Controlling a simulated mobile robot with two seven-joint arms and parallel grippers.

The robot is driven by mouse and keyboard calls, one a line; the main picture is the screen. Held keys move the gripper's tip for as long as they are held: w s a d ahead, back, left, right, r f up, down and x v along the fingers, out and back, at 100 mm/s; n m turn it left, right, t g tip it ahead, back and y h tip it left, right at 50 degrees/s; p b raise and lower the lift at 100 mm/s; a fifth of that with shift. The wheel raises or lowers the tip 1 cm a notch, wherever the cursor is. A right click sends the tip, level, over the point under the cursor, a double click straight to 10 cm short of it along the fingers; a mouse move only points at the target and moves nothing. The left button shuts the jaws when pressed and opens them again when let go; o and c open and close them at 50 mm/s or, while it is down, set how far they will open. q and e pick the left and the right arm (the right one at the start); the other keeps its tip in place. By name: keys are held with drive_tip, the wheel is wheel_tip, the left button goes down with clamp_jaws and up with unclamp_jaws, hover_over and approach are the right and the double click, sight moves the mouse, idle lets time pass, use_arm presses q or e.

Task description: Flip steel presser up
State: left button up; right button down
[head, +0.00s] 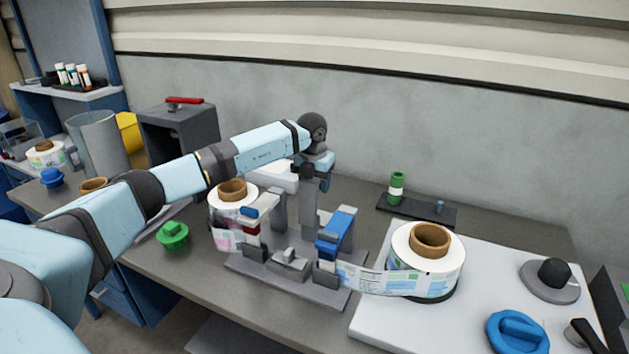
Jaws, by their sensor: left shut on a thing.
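The labeller (265,272) stands on the bench with a grey base plate. A grey upright bar, which looks like the steel presser (309,209), rises from its middle. My left gripper (318,183) reaches in from the left, points down and is shut at the top of this bar. The fingertips are small and partly hidden, so the exact grip is hard to see. A blue lever part (335,232) stands right of the bar, and a white-topped part (262,208) stands left of it. My right gripper is out of view.
A label reel (426,262) sits on the right with its strip running to the labeller; another reel (232,198) is on the left. A green bottle (396,187) stands behind. A green knob (173,236) lies at the left front. A grey box (178,128) stands behind my arm.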

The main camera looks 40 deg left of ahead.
use_arm(q)
drive_tip(key=shift+s+d+f, duration=0.1)
drive_tip(key=shift+d+f, duration=0.05)
drive_tip(key=shift+f, duration=0.2)
drive_tip(key=o, duration=1.3)
drive_tip(key=shift+w, duration=0.2)
drive_tip(key=shift+r, duration=0.15)
wheel_tip(320, 180, up, 14)
drive_tip(key=s, duration=0.1)
drive_tip(key=shift+s+f, duration=0.2)
drive_tip(key=shift+s, duration=0.15)
drive_tip(key=shift+d, duration=0.1)
